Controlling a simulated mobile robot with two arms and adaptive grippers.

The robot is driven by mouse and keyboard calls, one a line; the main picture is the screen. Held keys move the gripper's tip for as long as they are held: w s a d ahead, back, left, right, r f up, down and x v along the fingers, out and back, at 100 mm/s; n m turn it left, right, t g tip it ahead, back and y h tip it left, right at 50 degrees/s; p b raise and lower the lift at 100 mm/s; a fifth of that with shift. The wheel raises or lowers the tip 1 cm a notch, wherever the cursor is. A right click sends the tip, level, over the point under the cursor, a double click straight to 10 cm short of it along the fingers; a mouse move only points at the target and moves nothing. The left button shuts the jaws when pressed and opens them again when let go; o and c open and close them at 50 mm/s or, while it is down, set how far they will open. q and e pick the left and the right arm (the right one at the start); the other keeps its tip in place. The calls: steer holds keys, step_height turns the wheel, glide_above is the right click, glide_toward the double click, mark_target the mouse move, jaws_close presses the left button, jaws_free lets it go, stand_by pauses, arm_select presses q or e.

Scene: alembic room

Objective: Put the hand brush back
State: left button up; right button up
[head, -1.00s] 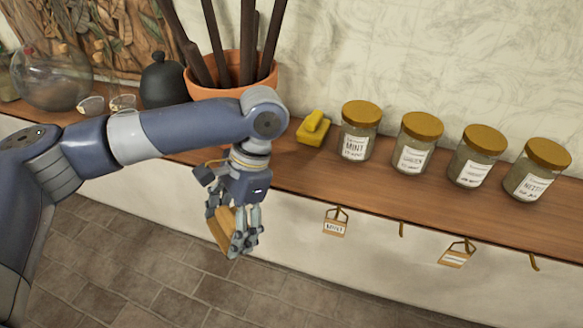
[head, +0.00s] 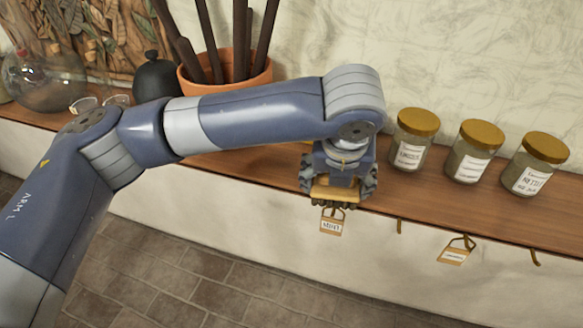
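The hand brush (head: 334,191) has a light wooden back and dark bristles along its lower side. My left gripper (head: 338,187) is shut on it, with fingers on both sides. In the head view the brush overlaps the front edge of the wooden shelf (head: 236,172), just above a hanging tag (head: 331,223) marked "MINT". I cannot tell whether it touches the shelf or the tag's hook. My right gripper is not in view.
Glass jars with gold lids (head: 410,140) stand right of my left arm. A terracotta pot (head: 248,83) of dark sticks, a black vessel (head: 158,80) and a round glass flask (head: 45,82) stand to the left. Hooks and another tag (head: 455,251) line the shelf front.

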arm_select(q)
steer(key=shift+d+r+m+h, duration=0.25)
steer(key=shift+d+m+h, duration=0.05)
steer(key=shift+d+m, duration=0.45)
steer(key=shift+w+a, duration=0.2)
steer(key=shift+w, duration=0.15)
steer(key=w+a+p, duration=0.1)
steer(key=w+a, duration=0.2)
steer(key=w, duration=0.1)
steer(key=w+a+f+p, duration=0.1)
steer(key=w+a+p, duration=0.1)
steer(key=w+a, duration=0.1)
steer(key=w+a+p, duration=0.1)
steer(key=w+a, duration=0.2)
steer(key=w, duration=0.2)
steer(key=shift+a+f, duration=0.1)
steer(key=shift+f, duration=0.15)
step_height(320, 180, down, 3)
steer(key=shift+r+p, duration=0.2)
steer(key=shift+p, duration=0.75)
steer(key=shift+f, duration=0.45)
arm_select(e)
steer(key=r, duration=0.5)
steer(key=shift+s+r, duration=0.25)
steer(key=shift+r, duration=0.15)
arm_select(q)
steer(key=o, duration=1)
steer(key=shift+f, duration=0.1)
steer(key=shift+o, duration=0.2)
